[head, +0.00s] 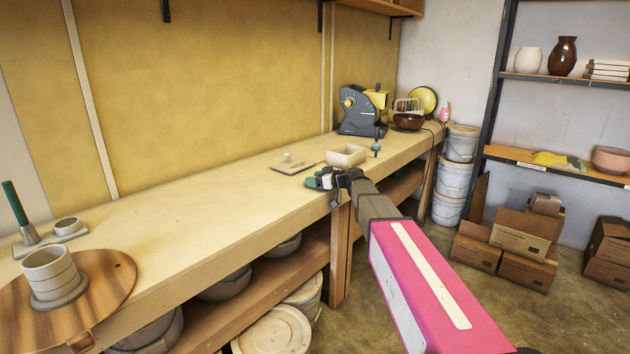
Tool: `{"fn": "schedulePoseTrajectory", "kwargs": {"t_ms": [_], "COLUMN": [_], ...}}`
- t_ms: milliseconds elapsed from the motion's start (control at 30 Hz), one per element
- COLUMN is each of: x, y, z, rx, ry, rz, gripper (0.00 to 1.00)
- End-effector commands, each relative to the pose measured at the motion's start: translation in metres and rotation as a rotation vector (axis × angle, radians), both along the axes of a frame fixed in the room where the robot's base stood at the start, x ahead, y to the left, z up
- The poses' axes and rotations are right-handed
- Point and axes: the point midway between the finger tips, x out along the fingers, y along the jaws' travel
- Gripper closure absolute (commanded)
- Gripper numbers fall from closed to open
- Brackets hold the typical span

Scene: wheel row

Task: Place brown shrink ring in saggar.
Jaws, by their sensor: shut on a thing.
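My gripper (321,181) is over the front edge of the workbench, near its middle, with dark and teal parts at its end. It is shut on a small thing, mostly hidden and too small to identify. A cream open-topped rectangular box (346,156), which looks like the saggar, stands on the bench just behind and to the right of my gripper, apart from it. I cannot make out its inside floor. I cannot pick out a brown shrink ring for certain.
A small flat board (293,167) with a pale piece lies left of the box. A blue-topped peg (376,148) stands right of it. A grey machine (362,112) and brown bowl (407,121) are farther back. A wooden wheel (110,280) with a cylinder is at left. The middle bench is clear.

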Motion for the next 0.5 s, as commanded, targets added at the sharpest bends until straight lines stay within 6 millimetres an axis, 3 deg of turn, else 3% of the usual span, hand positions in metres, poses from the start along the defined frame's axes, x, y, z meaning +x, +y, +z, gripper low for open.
{"fn": "schedulePoseTrajectory", "kwargs": {"t_ms": [133,167,200,233,500], "x": [0.0000,0.0000,0.0000,0.0000,0.0000], "y": [0.0000,0.0000,0.0000,0.0000,0.0000], "z": [-0.0029,-0.0030,-0.0027,-0.0026,-0.0029], "rx": [0.000,0.000,0.000,0.000,0.000], "ry": [0.001,0.001,0.001,0.000,0.001], "rz": [0.000,0.000,0.000,0.000,0.000], "gripper": [0.60,0.28,0.15,0.09,0.09]}}
